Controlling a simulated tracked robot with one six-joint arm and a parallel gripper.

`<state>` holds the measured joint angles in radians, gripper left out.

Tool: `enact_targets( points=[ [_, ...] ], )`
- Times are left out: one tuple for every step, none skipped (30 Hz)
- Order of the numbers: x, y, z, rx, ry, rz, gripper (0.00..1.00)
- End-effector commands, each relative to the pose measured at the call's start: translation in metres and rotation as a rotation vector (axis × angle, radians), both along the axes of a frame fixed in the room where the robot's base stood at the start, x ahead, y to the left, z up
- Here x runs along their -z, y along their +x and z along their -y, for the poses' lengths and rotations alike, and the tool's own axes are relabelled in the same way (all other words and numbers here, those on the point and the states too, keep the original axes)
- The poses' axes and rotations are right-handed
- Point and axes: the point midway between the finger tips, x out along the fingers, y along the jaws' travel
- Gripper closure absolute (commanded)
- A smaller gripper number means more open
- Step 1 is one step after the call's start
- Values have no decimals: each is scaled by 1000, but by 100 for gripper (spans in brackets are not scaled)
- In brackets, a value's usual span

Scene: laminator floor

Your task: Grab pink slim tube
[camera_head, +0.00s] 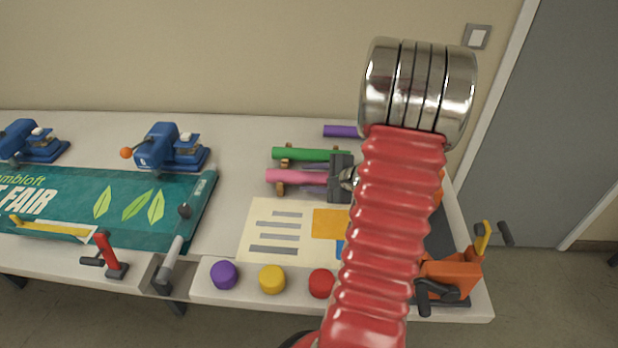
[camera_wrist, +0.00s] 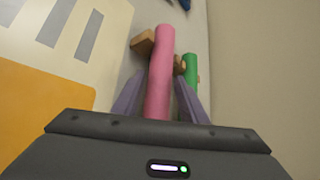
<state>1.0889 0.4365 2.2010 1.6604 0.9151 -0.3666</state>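The pink slim tube (camera_head: 288,176) lies on wooden rests (camera_wrist: 143,42) on the table, its right end hidden behind my gripper in the head view. In the wrist view the pink tube (camera_wrist: 160,65) runs lengthwise between the two purple-grey fingers. My gripper (camera_wrist: 161,80) is open around it, with a finger on each side and small gaps showing at the fingertips. Its near end is hidden by the gripper body.
A green tube (camera_head: 300,154) lies parallel just behind the pink one, and a purple tube (camera_head: 340,131) farther back. A printed sheet (camera_head: 256,225) lies in front. Purple (camera_head: 224,274), yellow (camera_head: 272,279) and red (camera_head: 321,283) buttons line the front edge. An orange clamp device (camera_head: 447,276) stands right.

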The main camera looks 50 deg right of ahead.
Motion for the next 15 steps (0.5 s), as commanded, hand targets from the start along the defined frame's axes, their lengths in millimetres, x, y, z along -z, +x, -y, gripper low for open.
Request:
enact_targets(
  points=[
    [4,7,-2,-3,2,-2,61],
    [6,11,-2,-3,2,-1,61],
    [8,16,-3,-3,2,-1,61],
    [10,19,-3,-4,1,-2,61],
    [12,22,-3,-3,2,-1,61],
    [14,26,-3,-3,0,-1,61],
    [15,28,-3,-3,0,-1,61],
    [16,30,-3,-3,0,-1,61],
    [16,31,-3,-2,0,-1,61],
    [17,32,-3,-1,1,0,61],
    [17,32,-3,-1,1,0,61],
    [17,32,-3,-1,0,-1,61],
    [17,32,-3,-1,0,-1,61],
    [17,32,-3,-1,0,-1,61],
    [17,32,-3,-1,0,-1,61]
  ],
)
